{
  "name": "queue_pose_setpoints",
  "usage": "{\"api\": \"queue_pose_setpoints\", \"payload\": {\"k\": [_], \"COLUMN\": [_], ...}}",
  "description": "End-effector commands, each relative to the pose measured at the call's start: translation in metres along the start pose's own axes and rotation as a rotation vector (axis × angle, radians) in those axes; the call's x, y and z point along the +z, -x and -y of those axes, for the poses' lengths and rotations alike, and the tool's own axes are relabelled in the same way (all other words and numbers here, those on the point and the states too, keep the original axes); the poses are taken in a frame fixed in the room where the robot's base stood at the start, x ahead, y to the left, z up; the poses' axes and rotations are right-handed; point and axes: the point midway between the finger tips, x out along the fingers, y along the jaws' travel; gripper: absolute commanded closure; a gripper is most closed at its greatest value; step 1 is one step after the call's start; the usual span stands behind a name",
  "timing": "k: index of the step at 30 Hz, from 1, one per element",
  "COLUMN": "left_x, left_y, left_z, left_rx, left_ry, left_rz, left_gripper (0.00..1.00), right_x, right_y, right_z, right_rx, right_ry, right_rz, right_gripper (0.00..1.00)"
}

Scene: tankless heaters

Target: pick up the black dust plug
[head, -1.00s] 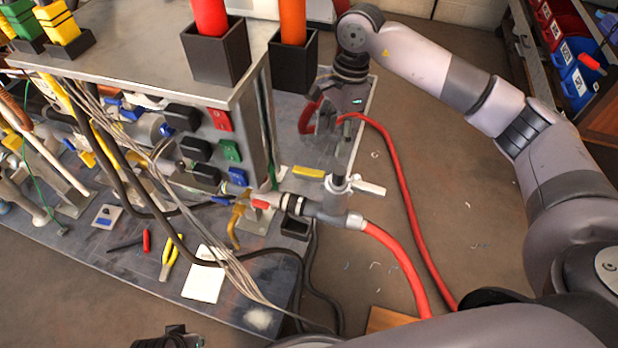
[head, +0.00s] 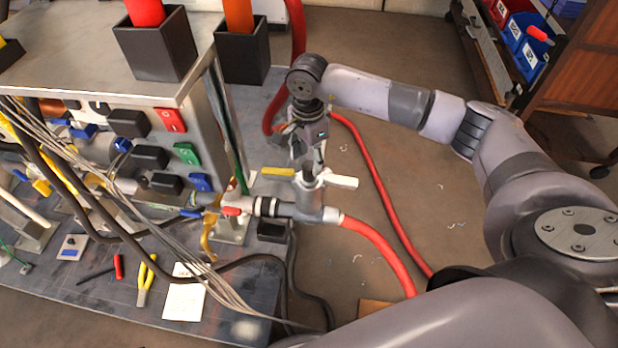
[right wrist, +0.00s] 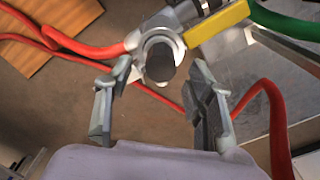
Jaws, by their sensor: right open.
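The black dust plug (right wrist: 160,63) is a dark round cap on the upright end of a grey pipe fitting, seen from above in the right wrist view. In the head view the fitting (head: 308,205) stands at the panel's right, and its top is partly hidden by my gripper. My right gripper (right wrist: 163,82) is open and empty. Its two fingers lie left and right of the plug in the picture, with gaps on both sides. In the head view the right gripper (head: 308,158) is just above the fitting. My left gripper is not clearly in view.
A metal cabinet (head: 215,125) with black boxes stands left. Open floor lies right.

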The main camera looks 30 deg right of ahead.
Motion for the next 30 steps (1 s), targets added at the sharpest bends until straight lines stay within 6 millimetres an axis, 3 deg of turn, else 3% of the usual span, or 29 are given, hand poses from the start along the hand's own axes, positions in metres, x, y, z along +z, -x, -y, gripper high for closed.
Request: {"api": "queue_pose_setpoints", "payload": {"k": [9, 18, 30], "left_x": [0.001, 0.001, 0.001], "left_y": [0.024, 0.027, 0.026], "left_z": [0.001, 0.001, 0.001], "left_rx": [-0.003, -0.003, -0.003], "left_ry": [0.001, 0.001, 0.001], "left_rz": [-0.013, -0.014, -0.014], "left_gripper": [0.78, 0.78, 0.78], "right_x": [-0.004, -0.004, -0.004], "right_y": [-0.044, -0.047, -0.047], "right_z": [0.002, 0.002, 0.002], "right_rx": [0.002, 0.0, 0.0], "right_ry": [0.0, 0.0, 0.0], "right_rz": [0.0, 0.0, 0.0], "right_gripper": [0.51, 0.52, 0.78]}}
